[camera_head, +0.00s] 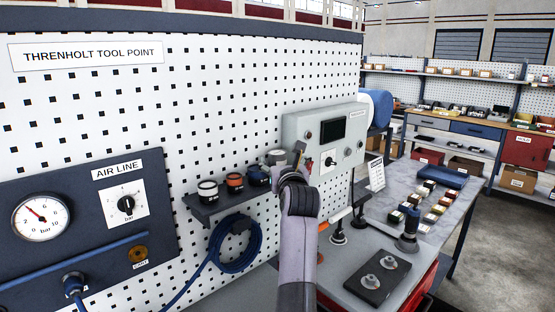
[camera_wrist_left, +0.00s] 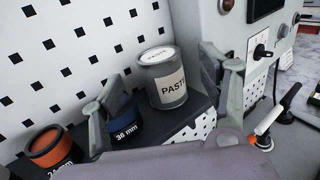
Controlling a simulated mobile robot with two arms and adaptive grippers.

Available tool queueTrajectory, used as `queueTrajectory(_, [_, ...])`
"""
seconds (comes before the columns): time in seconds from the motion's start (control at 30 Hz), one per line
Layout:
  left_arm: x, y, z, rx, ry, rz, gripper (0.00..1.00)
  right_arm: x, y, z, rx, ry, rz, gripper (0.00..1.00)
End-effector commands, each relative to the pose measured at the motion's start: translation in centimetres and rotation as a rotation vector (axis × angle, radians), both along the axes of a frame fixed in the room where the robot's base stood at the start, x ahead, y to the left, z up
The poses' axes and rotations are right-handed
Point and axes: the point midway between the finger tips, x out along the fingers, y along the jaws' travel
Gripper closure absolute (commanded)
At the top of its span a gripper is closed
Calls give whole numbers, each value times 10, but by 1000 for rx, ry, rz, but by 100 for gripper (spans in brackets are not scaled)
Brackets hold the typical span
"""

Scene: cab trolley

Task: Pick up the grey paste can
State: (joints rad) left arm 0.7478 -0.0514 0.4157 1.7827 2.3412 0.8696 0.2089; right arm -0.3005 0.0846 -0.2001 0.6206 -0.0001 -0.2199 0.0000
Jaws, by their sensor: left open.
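The grey paste can (camera_head: 276,157) stands upright at the right end of a small dark shelf (camera_head: 222,204) on the pegboard. In the left wrist view the can (camera_wrist_left: 166,85) shows its light lid and a PASTE label. My left gripper (camera_head: 291,163) is open in front of the shelf's right end and partly covers the can in the head view. In the left wrist view its two fingers stand apart, one left and one right of the can, with nothing held. Contact with the can cannot be told. My right gripper is not in view.
A blue-banded 36 mm cup (camera_wrist_left: 125,122) stands close left of the can, beside the left finger. An orange-banded cup (camera_wrist_left: 48,147) is further left. A grey control box (camera_head: 325,135) is close on the right. A blue hose (camera_head: 236,240) hangs below the shelf.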

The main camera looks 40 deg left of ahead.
Motion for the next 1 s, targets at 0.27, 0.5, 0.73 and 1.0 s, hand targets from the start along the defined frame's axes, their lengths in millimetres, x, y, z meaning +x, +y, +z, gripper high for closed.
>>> queueTrajectory(0.27, [19, 26, 5, 0, 3, 1, 31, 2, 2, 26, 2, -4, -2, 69])
queueTrajectory(0.5, [33, 43, 0, 0, 1, 1, 31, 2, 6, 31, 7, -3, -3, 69])
queueTrajectory(0.73, [33, 43, -1, 1, 1, 0, 32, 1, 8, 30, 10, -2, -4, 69])
queueTrajectory(1.0, [33, 43, -1, 1, 1, 0, 50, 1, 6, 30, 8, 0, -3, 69])
